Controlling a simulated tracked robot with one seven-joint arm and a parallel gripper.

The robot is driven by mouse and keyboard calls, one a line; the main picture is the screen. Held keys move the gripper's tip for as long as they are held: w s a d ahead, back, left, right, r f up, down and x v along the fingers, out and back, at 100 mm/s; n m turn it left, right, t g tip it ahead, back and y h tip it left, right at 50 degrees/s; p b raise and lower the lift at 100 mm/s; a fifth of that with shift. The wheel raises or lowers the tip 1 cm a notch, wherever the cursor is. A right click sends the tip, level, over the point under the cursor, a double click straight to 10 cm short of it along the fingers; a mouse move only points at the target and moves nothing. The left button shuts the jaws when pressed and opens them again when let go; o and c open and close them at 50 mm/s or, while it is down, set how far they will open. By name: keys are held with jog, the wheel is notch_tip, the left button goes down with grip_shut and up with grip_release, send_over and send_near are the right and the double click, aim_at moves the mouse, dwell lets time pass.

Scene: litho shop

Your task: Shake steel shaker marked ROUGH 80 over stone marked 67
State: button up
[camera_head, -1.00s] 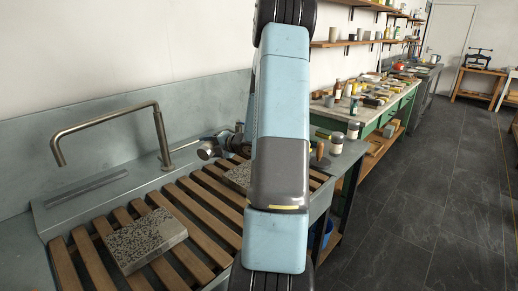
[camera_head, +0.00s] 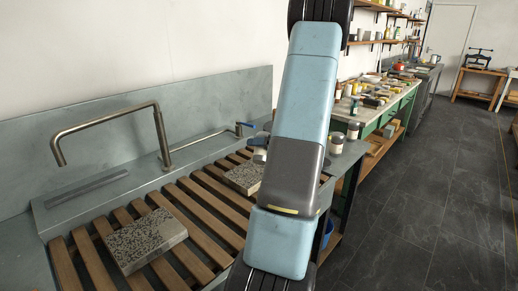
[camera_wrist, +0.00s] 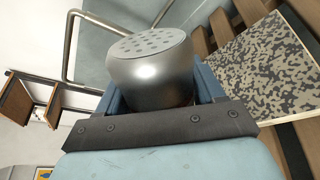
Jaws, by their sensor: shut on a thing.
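In the wrist view a steel shaker (camera_wrist: 152,75) with a perforated lid is held between the fingers of my gripper (camera_wrist: 155,92). No marking shows on its visible side. A stone with a speckled dark-and-tan face (camera_wrist: 262,65) lies beyond the gripper on the right of that view. In the head view two speckled stones lie on the wooden slats, a near one (camera_head: 146,240) and a farther one (camera_head: 243,179) beside my arm. I cannot read a number on either. My arm hides the shaker and most of my gripper in the head view.
The slatted rack (camera_head: 200,222) lies over a grey sink with a bent tap (camera_head: 158,130) at its back left. A green bench (camera_head: 400,105) with many items stands beyond, with open floor (camera_head: 430,200) at right.

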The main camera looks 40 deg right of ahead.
aim_at(256, 152)
jog(key=a+r+n, duration=0.1)
jog(key=n, duration=0.1)
jog(key=s+r+n+t, duration=0.1)
jog(key=n, duration=0.1)
jog(key=shift+a+r+h, duration=0.1)
jog(key=shift+a+h, duration=0.2)
jog(key=shift+a, duration=0.05)
jog(key=shift+s+a+r+n+t, duration=0.15)
jog(key=shift+s+a+n+t, duration=0.15)
jog(key=shift+n, duration=0.45)
jog(key=shift+s+a+r+n+t, duration=0.15)
jog(key=shift+a+n+t, duration=0.25)
jog(key=shift+n, duration=0.4)
jog(key=shift+s+a+r+n+t, duration=0.1)
jog(key=shift+s+a+n+t, duration=0.25)
jog(key=shift+n, duration=0.4)
